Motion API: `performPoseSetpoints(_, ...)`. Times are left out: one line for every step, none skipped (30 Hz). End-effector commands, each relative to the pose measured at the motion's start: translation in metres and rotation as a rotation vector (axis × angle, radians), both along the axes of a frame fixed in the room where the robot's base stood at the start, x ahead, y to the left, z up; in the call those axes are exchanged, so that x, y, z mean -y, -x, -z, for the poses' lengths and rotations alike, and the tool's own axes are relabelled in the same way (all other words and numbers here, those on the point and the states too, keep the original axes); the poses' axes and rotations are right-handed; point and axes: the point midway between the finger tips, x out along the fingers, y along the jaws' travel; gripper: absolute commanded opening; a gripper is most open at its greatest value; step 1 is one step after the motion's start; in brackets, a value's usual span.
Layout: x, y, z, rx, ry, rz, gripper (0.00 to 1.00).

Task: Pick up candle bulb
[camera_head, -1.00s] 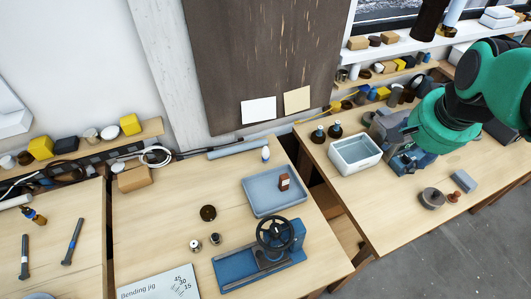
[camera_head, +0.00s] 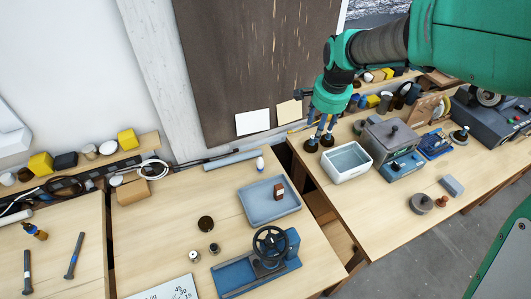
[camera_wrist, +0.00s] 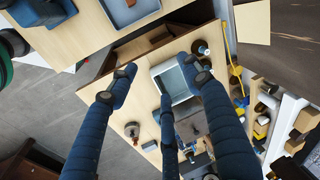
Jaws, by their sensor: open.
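I cannot pick out the candle bulb with certainty. A small upright white piece with a blue lower part (camera_head: 260,164) stands behind the grey-blue tray (camera_head: 262,215) in the head view; it is too small to identify. My gripper (camera_head: 319,138) is open, its blue fingers pointing down near two dark round-based pieces beside the white bin (camera_head: 345,176). In the wrist view my gripper (camera_wrist: 160,84) has its fingers spread with nothing between the tips. The bin (camera_wrist: 158,76) shows beyond them, partly hidden by the fingers.
A blue press with a handwheel (camera_head: 270,245) stands in front of the tray. A grey box with a knob (camera_head: 390,140) and a blue device (camera_head: 402,166) stand right of the bin. A gap separates the two tables.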

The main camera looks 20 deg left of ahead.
Motion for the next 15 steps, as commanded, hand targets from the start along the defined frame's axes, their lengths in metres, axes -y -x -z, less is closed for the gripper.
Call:
performPoseSetpoints(-0.013, -0.005, 0.008, -0.012, 0.001, 0.008, 0.49)
performPoseSetpoints(-0.02, -0.008, 0.012, -0.017, -0.001, 0.015, 0.49)
performPoseSetpoints(-0.029, -0.011, 0.019, -0.026, 0.0, 0.024, 0.49)
performPoseSetpoints(-0.036, -0.014, 0.024, -0.03, -0.002, 0.033, 0.49)
performPoseSetpoints(-0.043, -0.017, 0.029, -0.036, -0.002, 0.039, 0.49)
performPoseSetpoints(-0.053, -0.02, 0.037, -0.043, -0.002, 0.05, 0.49)
performPoseSetpoints(-0.06, -0.022, 0.042, -0.048, -0.003, 0.056, 0.49)
performPoseSetpoints(-0.067, -0.024, 0.048, -0.054, -0.002, 0.064, 0.49)
performPoseSetpoints(-0.076, -0.026, 0.055, -0.061, -0.002, 0.073, 0.49)
performPoseSetpoints(-0.084, -0.028, 0.061, -0.066, -0.002, 0.081, 0.49)
performPoseSetpoints(-0.091, -0.029, 0.067, -0.072, -0.001, 0.088, 0.49)
performPoseSetpoints(-0.1, -0.031, 0.075, -0.079, -0.001, 0.099, 0.49)
performPoseSetpoints(-0.107, -0.032, 0.082, -0.084, 0.0, 0.105, 0.49)
performPoseSetpoints(-0.114, -0.033, 0.088, -0.09, 0.0, 0.113, 0.49)
performPoseSetpoints(-0.123, -0.034, 0.097, -0.097, 0.002, 0.123, 0.49)
